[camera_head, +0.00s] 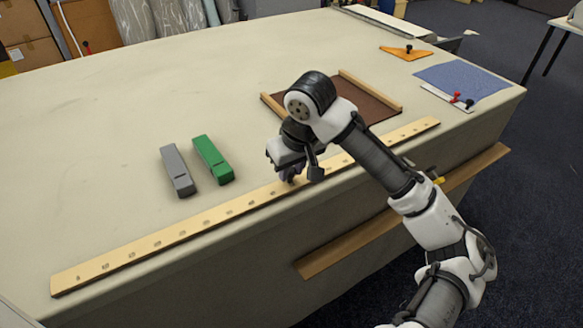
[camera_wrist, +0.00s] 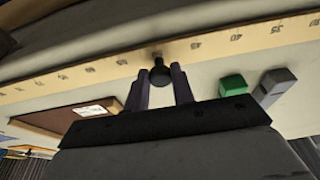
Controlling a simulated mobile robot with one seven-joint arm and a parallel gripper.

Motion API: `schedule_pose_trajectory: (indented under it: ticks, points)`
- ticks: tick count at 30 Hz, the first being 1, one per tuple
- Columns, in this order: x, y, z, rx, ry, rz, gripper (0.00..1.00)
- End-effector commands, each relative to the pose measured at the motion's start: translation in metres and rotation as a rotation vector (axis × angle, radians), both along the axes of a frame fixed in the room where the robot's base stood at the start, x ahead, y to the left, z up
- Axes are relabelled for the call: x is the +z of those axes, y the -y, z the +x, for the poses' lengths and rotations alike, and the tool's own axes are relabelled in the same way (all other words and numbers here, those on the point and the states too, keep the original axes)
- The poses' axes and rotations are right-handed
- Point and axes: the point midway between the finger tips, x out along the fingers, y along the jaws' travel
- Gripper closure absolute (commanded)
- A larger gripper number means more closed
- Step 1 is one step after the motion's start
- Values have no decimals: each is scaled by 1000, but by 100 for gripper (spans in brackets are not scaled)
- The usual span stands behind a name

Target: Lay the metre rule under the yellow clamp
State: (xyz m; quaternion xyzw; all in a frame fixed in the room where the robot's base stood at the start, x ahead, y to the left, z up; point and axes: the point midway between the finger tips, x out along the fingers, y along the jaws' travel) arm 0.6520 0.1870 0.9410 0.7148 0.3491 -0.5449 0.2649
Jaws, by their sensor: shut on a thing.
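The metre rule (camera_head: 205,228) is a long pale wooden strip with dark marks, lying along the table's front edge. It also crosses the top of the wrist view (camera_wrist: 100,68). My gripper (camera_head: 290,174) is over its middle. In the wrist view my gripper (camera_wrist: 161,78) has its two fingers on either side of a black knob (camera_wrist: 160,73) on the rule, shut on it. A small yellow piece (camera_head: 438,181) shows beside my arm at the front edge. It may be the yellow clamp, but my arm hides most of it.
A grey block (camera_head: 177,168) and a green block (camera_head: 213,158) lie behind the rule's left half. A brown board with wooden rails (camera_head: 371,101) lies behind its right half. A blue cloth (camera_head: 465,78) and an orange set square (camera_head: 406,53) are farther right. The table's left is clear.

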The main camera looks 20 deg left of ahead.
Motion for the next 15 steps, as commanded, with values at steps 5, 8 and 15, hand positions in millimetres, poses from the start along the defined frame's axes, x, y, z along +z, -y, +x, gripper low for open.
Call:
schedule_pose_trajectory:
  ticks: [5,8,15]
  points:
    - [-2,0,0,1,1,2,100]
    - [-2,0,0,1,1,2,100]
    - [-3,0,0,1,0,1,54]
